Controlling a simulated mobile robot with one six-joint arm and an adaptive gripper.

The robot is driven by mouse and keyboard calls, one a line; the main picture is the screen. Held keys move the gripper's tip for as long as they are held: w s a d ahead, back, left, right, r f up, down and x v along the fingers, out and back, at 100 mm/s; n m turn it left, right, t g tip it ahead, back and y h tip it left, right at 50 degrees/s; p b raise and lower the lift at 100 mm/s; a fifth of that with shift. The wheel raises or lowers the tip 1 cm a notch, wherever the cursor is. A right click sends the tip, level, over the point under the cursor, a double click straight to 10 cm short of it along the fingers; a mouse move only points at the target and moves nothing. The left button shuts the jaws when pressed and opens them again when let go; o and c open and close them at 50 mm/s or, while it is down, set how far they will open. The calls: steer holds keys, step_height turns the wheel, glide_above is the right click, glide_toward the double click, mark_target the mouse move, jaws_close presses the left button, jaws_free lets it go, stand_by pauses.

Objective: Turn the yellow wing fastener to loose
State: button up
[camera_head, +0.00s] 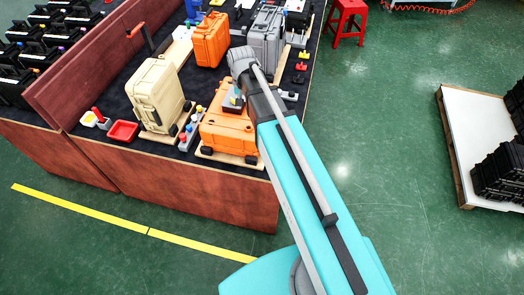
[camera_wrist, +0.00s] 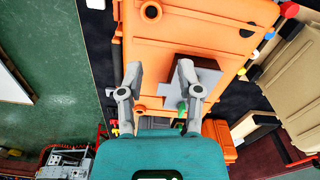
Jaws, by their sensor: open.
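My gripper (camera_wrist: 159,72) is open and empty, its two fingers apart above the orange case (camera_wrist: 215,30). The same orange case (camera_head: 228,138) lies flat at the near end of the bench in the head view. A small grey block (camera_head: 234,106) sits on it, with a small yellow piece (camera_head: 237,100) on top that may be the wing fastener. In the wrist view the block (camera_wrist: 205,78) is beside the right finger, which partly covers it. I cannot make out the yellow fastener in the wrist view.
Another orange case (camera_head: 211,40) and a grey case (camera_head: 265,38) stand behind. A row of small coloured parts (camera_head: 190,130) lies between the beige case and the near orange case.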

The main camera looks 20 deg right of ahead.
steer(key=s+d+f+n+b, duration=0.2)
steer(key=s+f+n+b, duration=0.1)
steer(key=s+f+b, duration=0.6)
steer(key=s+f, duration=0.1)
steer(key=s, duration=0.3)
steer(key=shift+s+d, duration=0.2)
steer(key=shift+d, duration=0.1)
step_height(320, 180, up, 18)
steer(key=n+p, duration=0.5)
steer(key=p, duration=1.2)
glide_above(233, 101)
steer(key=shift+w+f, duration=0.25)
steer(key=shift+w, duration=0.1)
steer(key=shift+d+f, duration=0.1)
steer(key=shift+f, duration=0.05)
step_height(233, 101, down, 14)
steer(key=b, duration=1.3)
steer(key=shift+r+b, duration=0.25)
steer(key=shift+b, duration=0.1)
jaws_close()
